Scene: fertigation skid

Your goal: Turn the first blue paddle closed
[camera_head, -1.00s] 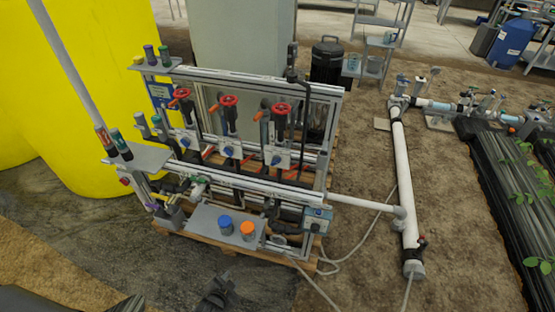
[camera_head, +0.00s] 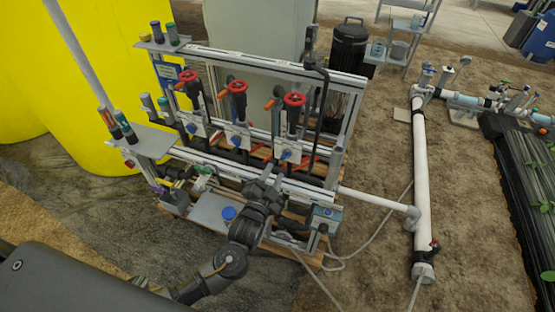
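Three blue paddles sit on white valve plates along the skid's frame: a left one (camera_head: 191,128), a middle one (camera_head: 236,141) and a right one (camera_head: 287,155). The angle of each paddle is too small to read. My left gripper (camera_head: 271,177) is in front of the lower white rail, below and in front of the middle and right paddles, apart from them. Its fingers are dark and small, and I cannot tell how far apart they are. Nothing is seen in it. My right gripper is not in view.
Red handwheels (camera_head: 238,87) stand above the plates. A grey shelf (camera_head: 209,211) with a blue-capped jar (camera_head: 229,214) lies beside my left arm, which crosses its right part. A control box (camera_head: 325,217) is at the right, near a white pipe (camera_head: 421,185). Yellow tanks (camera_head: 95,80) stand left.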

